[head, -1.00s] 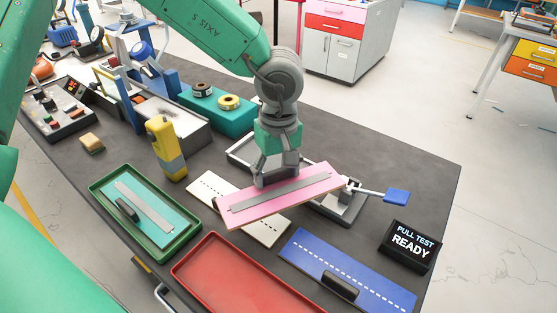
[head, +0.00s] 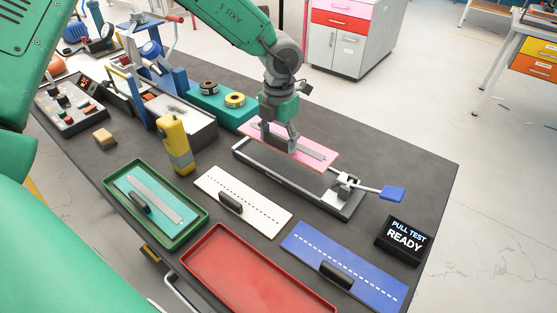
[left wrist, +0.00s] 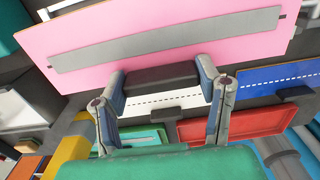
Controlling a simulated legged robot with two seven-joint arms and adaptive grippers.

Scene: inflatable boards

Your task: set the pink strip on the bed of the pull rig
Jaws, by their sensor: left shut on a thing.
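The pink strip (head: 327,158), with a grey band along it, is in my left gripper (head: 277,143). In the left wrist view the gripper's two fingers (left wrist: 160,85) close on a dark handle at the edge of the pink strip (left wrist: 210,58). In the head view the strip lies over the far part of the pull rig (head: 325,202), roughly in line with its long bed. It hides part of the bed, and I cannot tell whether it touches it. The rig's blue lever (head: 393,193) sticks out at its right end. My right gripper is not in view.
A white board (head: 250,206) and a blue board (head: 365,270), each with a dark handle, lie in front of the rig. A red tray (head: 250,275), a green tray (head: 150,228), a yellow tool (head: 175,145) and a "PULL TEST READY" display (head: 405,238) surround them. Tape rolls stand behind.

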